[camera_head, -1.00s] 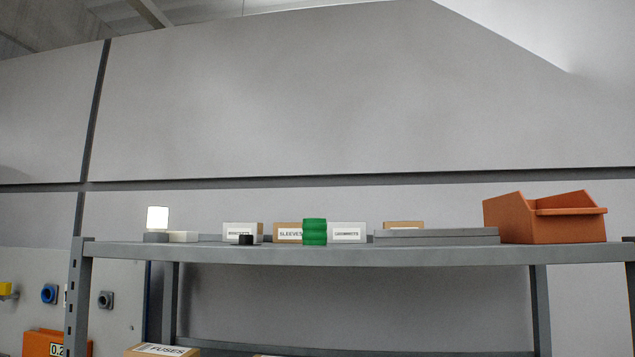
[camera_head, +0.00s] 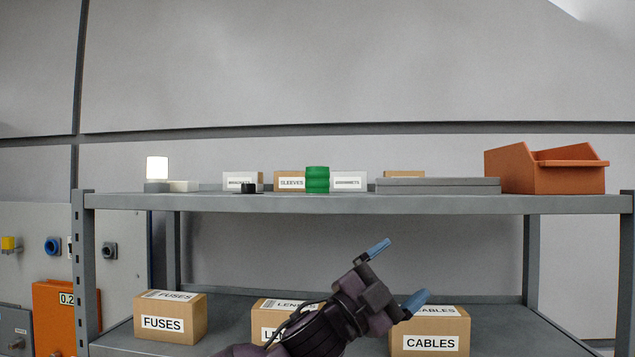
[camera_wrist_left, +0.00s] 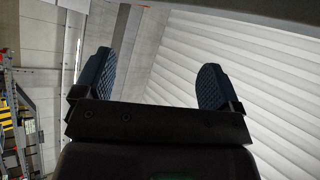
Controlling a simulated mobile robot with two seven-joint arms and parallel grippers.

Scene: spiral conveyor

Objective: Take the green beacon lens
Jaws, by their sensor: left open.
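The green beacon lens (camera_head: 317,179) is a ribbed green cylinder standing upright on the upper shelf (camera_head: 300,204), near its front and between small labelled boxes. My left gripper (camera_head: 398,270) is in front of the shelf unit, below and to the right of the lens and apart from it. Its blue fingers are spread and empty. My right gripper is in neither view.
The upper shelf also holds a lit white lamp (camera_head: 157,169), a small black part (camera_head: 248,188), a sleeves box (camera_head: 290,182), a flat grey case (camera_head: 438,186) and an orange bin (camera_head: 545,175). Cartons marked fuses (camera_head: 170,320) and cables (camera_head: 430,335) stand on the lower shelf.

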